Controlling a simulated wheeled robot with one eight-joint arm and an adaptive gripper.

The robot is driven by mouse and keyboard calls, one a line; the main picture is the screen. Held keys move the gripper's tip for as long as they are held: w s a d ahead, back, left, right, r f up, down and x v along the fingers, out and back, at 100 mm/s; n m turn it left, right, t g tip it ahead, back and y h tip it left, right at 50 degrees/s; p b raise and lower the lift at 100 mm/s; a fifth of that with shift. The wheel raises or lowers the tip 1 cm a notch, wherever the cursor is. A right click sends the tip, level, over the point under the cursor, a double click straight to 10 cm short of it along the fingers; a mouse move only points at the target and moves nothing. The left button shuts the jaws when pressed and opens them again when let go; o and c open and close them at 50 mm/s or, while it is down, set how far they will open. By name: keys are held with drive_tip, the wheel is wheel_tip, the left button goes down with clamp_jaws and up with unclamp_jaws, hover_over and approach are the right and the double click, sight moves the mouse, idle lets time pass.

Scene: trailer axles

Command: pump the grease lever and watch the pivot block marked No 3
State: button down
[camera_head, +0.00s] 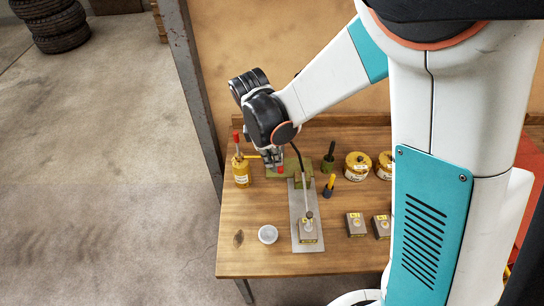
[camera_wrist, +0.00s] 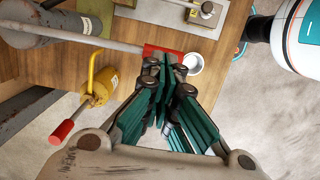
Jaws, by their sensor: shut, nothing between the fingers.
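The grease lever is a grey rod (camera_wrist: 90,38) with a red grip (camera_wrist: 163,50) in the wrist view. In the head view its red grip (camera_head: 281,170) shows beside my gripper (camera_head: 273,163). In the wrist view my gripper (camera_wrist: 164,64) is shut and empty, its fingertips right at the red grip; I cannot tell whether they touch it. A pivot block (camera_head: 308,232) with a yellow label sits on a grey plate (camera_head: 297,200), with a thin hose reaching it. It also shows in the wrist view (camera_wrist: 207,11). Its number is too small to read.
Two more labelled blocks (camera_head: 355,225) (camera_head: 381,227) stand to the right. A round white dish (camera_head: 268,234) lies at the front left. A yellow oil can (camera_head: 241,174) with a red-tipped handle stands at the left. Yellow tins (camera_head: 357,166) stand behind. A steel post (camera_head: 189,75) rises at the left.

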drive_tip(key=shift+f, duration=0.1)
wheel_tip(320, 180, down, 8)
drive_tip(key=t+b, duration=0.3)
drive_tip(key=b, duration=0.6)
drive_tip(key=shift+s+r+t+b, duration=0.15)
drive_tip(key=shift+r+t+b, duration=0.05)
drive_tip(key=shift+t+b, duration=0.15)
